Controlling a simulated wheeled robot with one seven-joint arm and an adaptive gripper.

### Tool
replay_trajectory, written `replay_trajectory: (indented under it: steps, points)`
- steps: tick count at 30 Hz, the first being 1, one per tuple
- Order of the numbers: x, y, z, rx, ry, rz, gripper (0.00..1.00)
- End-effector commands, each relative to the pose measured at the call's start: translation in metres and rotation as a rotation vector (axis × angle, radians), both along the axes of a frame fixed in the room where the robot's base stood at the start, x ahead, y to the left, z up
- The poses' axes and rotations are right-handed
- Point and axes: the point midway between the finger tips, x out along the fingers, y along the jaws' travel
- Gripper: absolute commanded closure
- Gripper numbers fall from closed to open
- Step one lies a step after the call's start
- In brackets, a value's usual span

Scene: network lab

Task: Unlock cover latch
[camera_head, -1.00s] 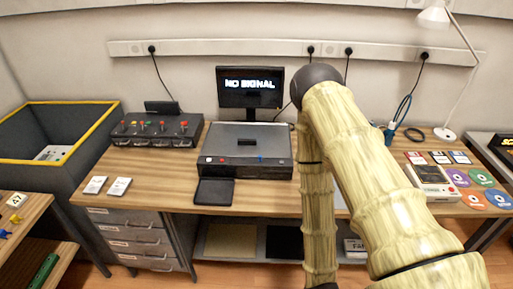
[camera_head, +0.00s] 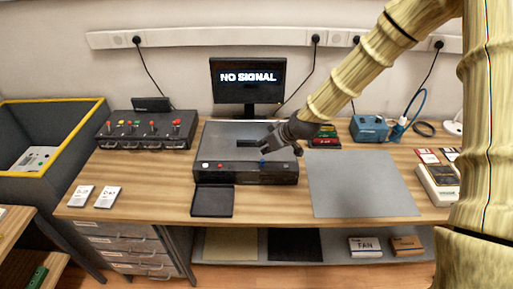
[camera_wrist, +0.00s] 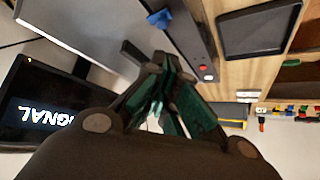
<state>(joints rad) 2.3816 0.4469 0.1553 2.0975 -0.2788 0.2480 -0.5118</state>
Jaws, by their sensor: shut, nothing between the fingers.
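The device on the table has a grey cover (camera_head: 228,132) and a black front with red and white buttons. A small blue latch (camera_head: 262,162) sits on its front edge, right of the middle; it also shows in the wrist view (camera_wrist: 160,18). A black handle (camera_head: 247,143) stands on the cover. My gripper (camera_head: 270,149) is shut and empty, over the right part of the cover, close to the handle and behind the latch. In the wrist view my gripper (camera_wrist: 160,72) is apart from the latch. Whether it touches the handle I cannot tell.
A monitor (camera_head: 248,82) reading "NO SIGNAL" stands behind the device. A black tray (camera_head: 213,201) lies in front. A switch box (camera_head: 147,131) stands at left. A grey mat (camera_head: 362,184) at right is clear. A blue box (camera_head: 369,129) stands behind it.

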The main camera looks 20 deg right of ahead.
Motion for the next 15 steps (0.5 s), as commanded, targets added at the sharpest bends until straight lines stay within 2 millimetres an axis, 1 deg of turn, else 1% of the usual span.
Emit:
replay_trajectory:
  steps: [1,4,15]
  points:
    - [0.0049,-0.0013,0.0085,-0.001,-0.014,0.007,1.0]
    - [0.0099,-0.003,0.0167,-0.003,-0.028,0.014,1.0]
    - [0.0109,-0.0029,0.0173,-0.004,-0.029,0.015,1.0]
